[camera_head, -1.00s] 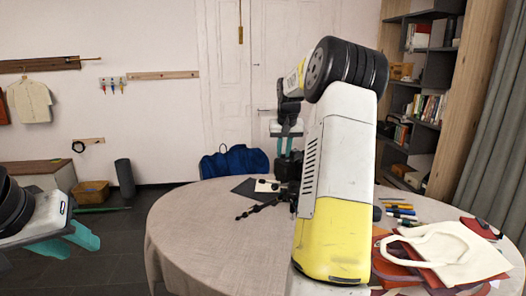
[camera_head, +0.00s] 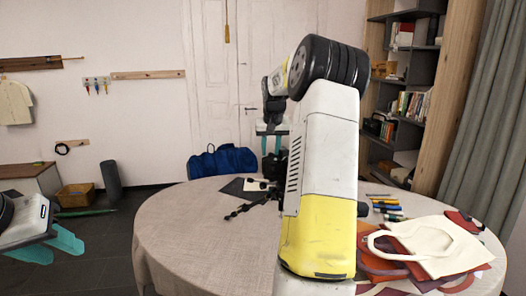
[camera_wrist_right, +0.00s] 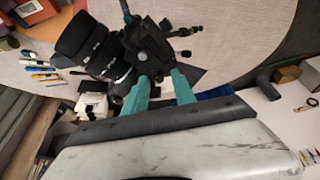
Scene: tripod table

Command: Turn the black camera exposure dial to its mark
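The black camera (camera_wrist_right: 128,58) with its large lens (camera_wrist_right: 82,42) fills the upper left of the right wrist view. In the head view the black camera (camera_head: 270,166) is mostly hidden behind my right arm. I cannot pick out the exposure dial or its mark for sure. My right gripper (camera_wrist_right: 160,88) has its teal fingers apart with nothing seen between them, close to the camera's body; I cannot tell whether they touch it. It also shows in the head view (camera_head: 272,142). My left gripper (camera_head: 52,246) is open and empty at the left edge, away from the table.
Black tripod legs (camera_head: 248,207) reach across the round cloth-covered table (camera_head: 190,235). A dark sheet and white card lie behind them. Pens (camera_head: 386,206) and a cream bag (camera_head: 428,248) lie at the table's right. The table's left part is clear.

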